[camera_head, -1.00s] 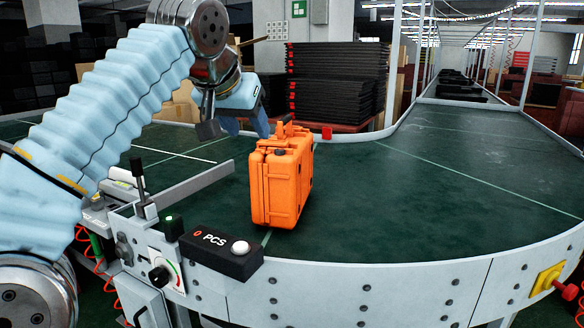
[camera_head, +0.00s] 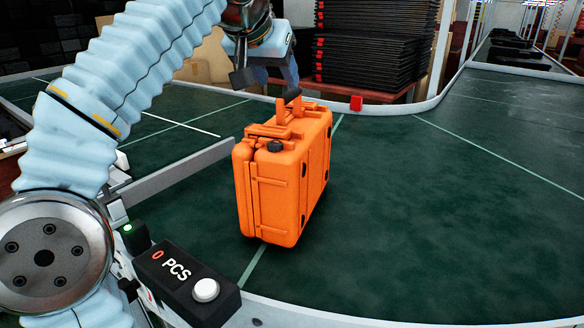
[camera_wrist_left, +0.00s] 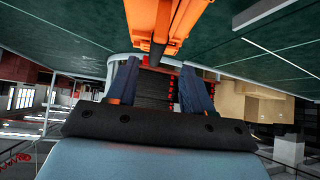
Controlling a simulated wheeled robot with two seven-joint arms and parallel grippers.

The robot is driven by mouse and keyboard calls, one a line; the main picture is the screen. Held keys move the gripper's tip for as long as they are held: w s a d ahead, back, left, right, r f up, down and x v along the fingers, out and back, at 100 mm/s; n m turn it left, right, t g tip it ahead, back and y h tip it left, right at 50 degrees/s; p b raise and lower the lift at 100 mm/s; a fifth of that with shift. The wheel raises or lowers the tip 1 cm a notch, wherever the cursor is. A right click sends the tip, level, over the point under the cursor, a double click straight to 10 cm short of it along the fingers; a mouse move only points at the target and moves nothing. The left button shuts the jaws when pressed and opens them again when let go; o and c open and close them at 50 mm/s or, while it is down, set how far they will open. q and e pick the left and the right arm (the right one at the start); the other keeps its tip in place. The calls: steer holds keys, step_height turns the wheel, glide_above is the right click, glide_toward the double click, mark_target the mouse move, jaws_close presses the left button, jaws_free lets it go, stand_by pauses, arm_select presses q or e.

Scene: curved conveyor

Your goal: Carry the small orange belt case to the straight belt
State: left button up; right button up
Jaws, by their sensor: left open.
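The orange case (camera_head: 283,180) stands upright on the green curved belt (camera_head: 420,210), with its handle on top. My left gripper (camera_head: 268,82) is open and empty, just above and behind the case's top in the head view. In the left wrist view the case (camera_wrist_left: 160,22) shows at the top of the picture, beyond the two spread fingers of the left gripper (camera_wrist_left: 155,85). The straight belt (camera_head: 510,72) runs away at the far right. My right gripper is not in view.
A metal guide bar (camera_head: 180,174) crosses the belt left of the case. A PCS button box (camera_head: 188,285) sits at the front edge. Stacked black trays (camera_head: 375,45) stand behind the belt. The belt right of the case is clear.

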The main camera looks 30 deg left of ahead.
mark_target(289, 91)
arm_select(q)
steer(key=x, duration=0.9)
steer(key=shift+w+d, duration=0.2)
steer(key=shift+w, duration=0.15)
jaws_close()
steer(key=shift+r, duration=0.15)
stand_by(0.8)
